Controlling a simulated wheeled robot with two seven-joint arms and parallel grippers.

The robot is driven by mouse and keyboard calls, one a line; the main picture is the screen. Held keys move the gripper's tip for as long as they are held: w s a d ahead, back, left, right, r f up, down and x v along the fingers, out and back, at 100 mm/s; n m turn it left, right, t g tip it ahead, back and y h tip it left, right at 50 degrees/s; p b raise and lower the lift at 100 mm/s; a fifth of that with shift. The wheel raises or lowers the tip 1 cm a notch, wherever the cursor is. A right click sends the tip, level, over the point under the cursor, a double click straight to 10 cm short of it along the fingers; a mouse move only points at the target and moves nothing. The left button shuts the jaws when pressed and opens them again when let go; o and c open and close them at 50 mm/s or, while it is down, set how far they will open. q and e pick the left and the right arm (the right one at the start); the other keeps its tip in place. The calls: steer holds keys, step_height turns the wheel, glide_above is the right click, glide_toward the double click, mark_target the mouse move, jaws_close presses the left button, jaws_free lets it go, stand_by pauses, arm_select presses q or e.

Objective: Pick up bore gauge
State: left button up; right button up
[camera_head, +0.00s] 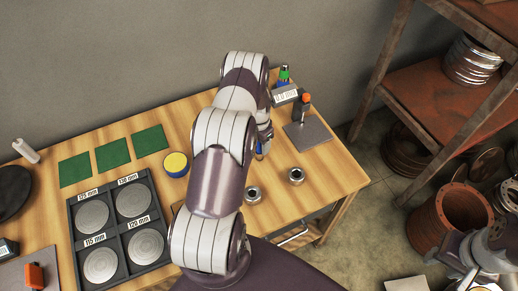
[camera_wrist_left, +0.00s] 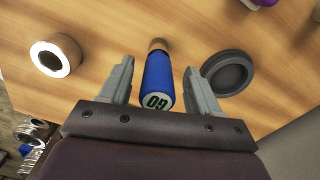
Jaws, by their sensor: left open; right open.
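A blue-handled gauge (camera_wrist_left: 158,80), which I take to be the bore gauge, shows in the left wrist view. Its end face carries a mark that looks like GO, and its far end is brownish. My left gripper (camera_wrist_left: 160,66) is open, with one finger on each side of the gauge and a gap visible on both sides. In the head view my left arm hides most of this; a bit of blue (camera_head: 260,149) shows beside the left gripper (camera_head: 264,140). My right gripper (camera_head: 478,278) is open at the lower right, away from the table.
Two metal rings (camera_head: 253,195) (camera_head: 296,176) stand near the table's front edge. A small display stand (camera_head: 285,97), a grey plate (camera_head: 308,133) and a yellow-topped blue round (camera_head: 176,163) are nearby. A tray of discs (camera_head: 118,222) and green mats (camera_head: 112,154) lie left. A shelf (camera_head: 430,100) stands right.

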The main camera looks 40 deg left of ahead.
arm_select(q)
steer(key=shift+f, duration=0.3)
steer(key=shift+d+r, duration=0.1)
steer(key=shift+r, duration=0.05)
steer(key=shift+c, duration=0.5)
jaws_close()
